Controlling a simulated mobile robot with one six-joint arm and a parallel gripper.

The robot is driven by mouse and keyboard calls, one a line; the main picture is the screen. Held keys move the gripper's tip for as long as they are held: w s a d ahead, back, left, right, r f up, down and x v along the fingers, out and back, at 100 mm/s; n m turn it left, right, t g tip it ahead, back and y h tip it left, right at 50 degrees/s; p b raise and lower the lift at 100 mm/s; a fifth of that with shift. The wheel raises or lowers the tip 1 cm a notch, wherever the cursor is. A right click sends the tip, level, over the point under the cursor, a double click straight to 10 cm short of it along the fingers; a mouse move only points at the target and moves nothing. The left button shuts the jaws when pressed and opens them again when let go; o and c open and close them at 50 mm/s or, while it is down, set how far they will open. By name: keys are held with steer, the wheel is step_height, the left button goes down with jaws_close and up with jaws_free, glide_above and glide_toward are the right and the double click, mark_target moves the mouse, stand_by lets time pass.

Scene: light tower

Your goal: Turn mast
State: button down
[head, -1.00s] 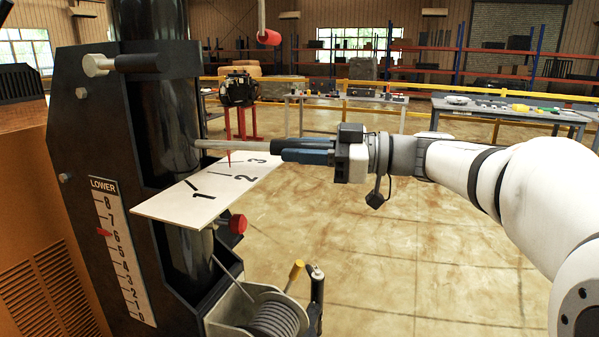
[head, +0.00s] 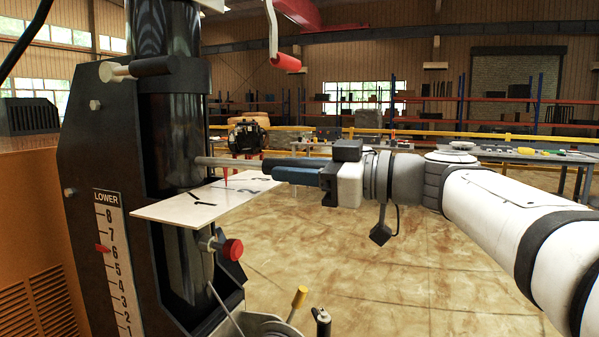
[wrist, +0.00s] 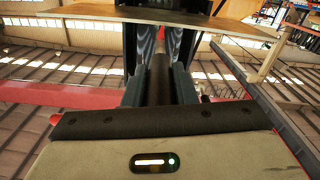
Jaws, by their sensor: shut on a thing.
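The mast (head: 172,130) is a dark, glossy upright cylinder in a black frame at the left of the head view. A grey bar (head: 226,162) sticks out from it to the right. My gripper (head: 275,171) is shut on the bar's outer end. In the wrist view the bar (wrist: 159,80) runs between the two fingers (wrist: 159,88). A white plate (head: 170,211) marked 1, 2, 3 lies below the bar. A red pointer (head: 226,179) hangs from the bar over the plate, close to the 2 mark. Its exact reading is hard to tell.
A LOWER scale (head: 112,255) with a red marker is on the frame. A red knob (head: 233,249) and a yellow-handled winch crank (head: 299,297) are below the plate. A red-gripped crank (head: 286,62) hangs above. Open floor lies to the right, with tables behind.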

steer(key=shift+r, duration=0.15)
steer(key=c, duration=1.2)
jaws_free()
steer(key=shift+w, duration=0.1)
steer(key=shift+v, duration=3.9)
